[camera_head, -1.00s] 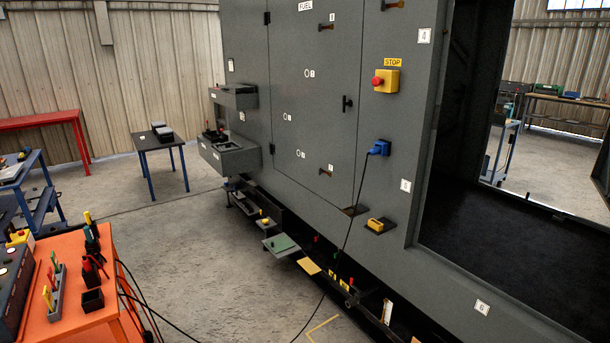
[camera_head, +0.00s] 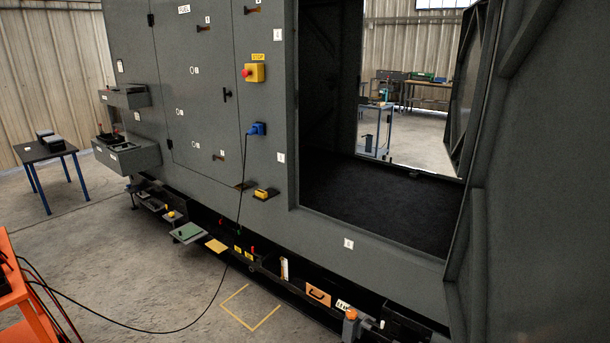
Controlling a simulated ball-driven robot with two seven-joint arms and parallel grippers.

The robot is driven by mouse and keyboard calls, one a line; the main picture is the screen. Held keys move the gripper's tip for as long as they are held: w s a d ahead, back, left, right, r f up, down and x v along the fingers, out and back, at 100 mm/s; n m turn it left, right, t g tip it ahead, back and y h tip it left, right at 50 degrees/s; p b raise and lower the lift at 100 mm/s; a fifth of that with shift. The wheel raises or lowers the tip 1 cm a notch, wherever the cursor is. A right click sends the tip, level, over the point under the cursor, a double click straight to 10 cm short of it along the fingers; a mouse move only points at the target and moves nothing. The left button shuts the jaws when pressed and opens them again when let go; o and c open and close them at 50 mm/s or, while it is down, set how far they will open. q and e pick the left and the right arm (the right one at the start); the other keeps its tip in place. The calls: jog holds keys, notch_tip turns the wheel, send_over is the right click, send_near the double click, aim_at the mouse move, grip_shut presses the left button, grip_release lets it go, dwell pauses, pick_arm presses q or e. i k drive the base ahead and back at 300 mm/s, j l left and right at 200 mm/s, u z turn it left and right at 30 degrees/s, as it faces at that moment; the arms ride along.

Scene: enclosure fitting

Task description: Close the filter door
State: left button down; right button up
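A large grey enclosure (camera_head: 270,190) fills the middle of the view. A flat door (camera_head: 190,110) in its front wall, near a FUEL label, looks shut and has a small black handle (camera_head: 227,95). To its right is a wide open doorway (camera_head: 380,205) with a dark floor inside. A big dark ribbed panel (camera_head: 545,170) stands at the right edge beside the doorway; it looks like a door leaf swung open. I can read no filter label, so I cannot tell which door is the filter door. Neither gripper is in view.
A yellow box with a red stop button (camera_head: 254,73) and a blue plug (camera_head: 257,129) are on the wall. The plug's cable runs to the floor. Drawers (camera_head: 127,155) jut out at left. Low trays (camera_head: 188,232) line the base. An orange cart (camera_head: 15,290) stands front left.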

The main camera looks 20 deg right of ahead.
aim_at(528, 261)
jog(key=k+l+z, duration=0.75)
jog(key=l+z, duration=0.1)
jog(key=l, duration=0.4)
jog(key=i+l, duration=0.15)
jog(key=l, duration=0.35)
jog(key=i, duration=0.3)
jog(key=z, duration=0.05)
